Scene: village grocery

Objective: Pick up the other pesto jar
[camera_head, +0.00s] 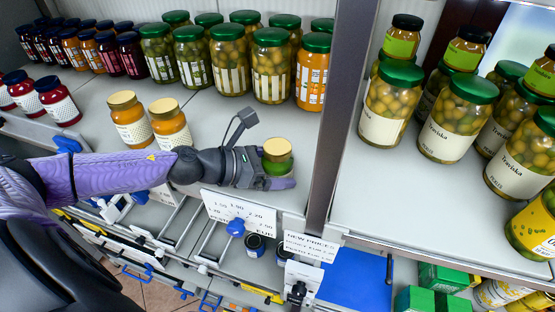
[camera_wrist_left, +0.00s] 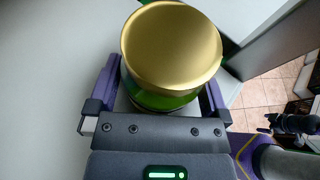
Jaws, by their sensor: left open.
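The pesto jar (camera_head: 277,156), with a gold lid and green contents, stands on the shelf near its front edge, left of the dark upright post. My left gripper (camera_head: 268,178) reaches in from the left, with its fingers around the lower part of the jar. In the left wrist view the jar's gold lid (camera_wrist_left: 172,45) fills the space between the two open fingers (camera_wrist_left: 165,90). The lid hides much of the jar and any finger contact. My right gripper is not in view.
Two gold-lidded jars with pale labels (camera_head: 170,122) stand behind my left forearm. Large green-lidded jars (camera_head: 271,66) line the shelf's back. The dark post (camera_head: 338,120) rises close to the right. Price cards (camera_head: 238,212) hang at the front edge. Bare shelf (camera_head: 212,118) lies behind the gripper.

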